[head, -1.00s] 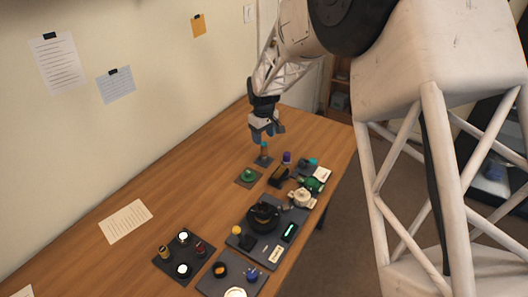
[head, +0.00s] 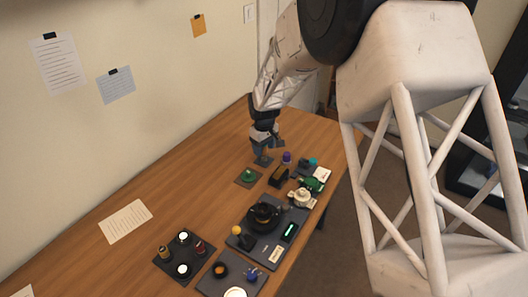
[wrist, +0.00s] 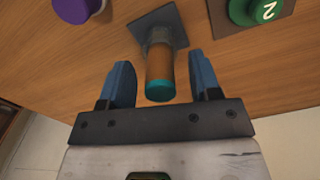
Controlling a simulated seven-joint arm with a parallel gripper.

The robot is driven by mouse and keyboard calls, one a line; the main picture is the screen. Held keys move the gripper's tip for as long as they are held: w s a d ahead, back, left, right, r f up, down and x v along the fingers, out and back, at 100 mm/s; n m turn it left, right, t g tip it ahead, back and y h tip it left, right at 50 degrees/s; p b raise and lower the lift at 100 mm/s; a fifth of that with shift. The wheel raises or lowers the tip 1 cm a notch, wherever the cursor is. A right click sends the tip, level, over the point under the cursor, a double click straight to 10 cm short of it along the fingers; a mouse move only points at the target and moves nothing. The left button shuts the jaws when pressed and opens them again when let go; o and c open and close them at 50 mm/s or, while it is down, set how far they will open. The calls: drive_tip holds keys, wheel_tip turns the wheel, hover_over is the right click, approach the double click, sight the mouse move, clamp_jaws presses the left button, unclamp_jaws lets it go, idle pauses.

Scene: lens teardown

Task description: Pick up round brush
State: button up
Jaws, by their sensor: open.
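The round brush (wrist: 159,70) stands in the wrist view with a brown handle, a teal end and a dark grey lower part. It stands on a small dark square pad (wrist: 172,22); the pad also shows in the head view (head: 263,162). My gripper (wrist: 160,64) is open, with one blue finger on each side of the brush handle. Gaps show between the handle and both fingers. In the head view my gripper (head: 266,145) is low over the pad and hides most of the brush.
A purple-topped item (wrist: 77,8) and a green knob marked 2 (wrist: 250,10) are close by. In the head view, a dark tray (head: 265,248) with several lens parts and a four-place dark holder (head: 186,258) are nearer. The table's left side is mostly clear.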

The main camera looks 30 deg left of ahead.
drive_tip(key=shift+f, duration=0.45)
drive_tip(key=c, duration=1)
drive_tip(key=shift+r, duration=0.1)
drive_tip(key=shift+r, duration=4.95)
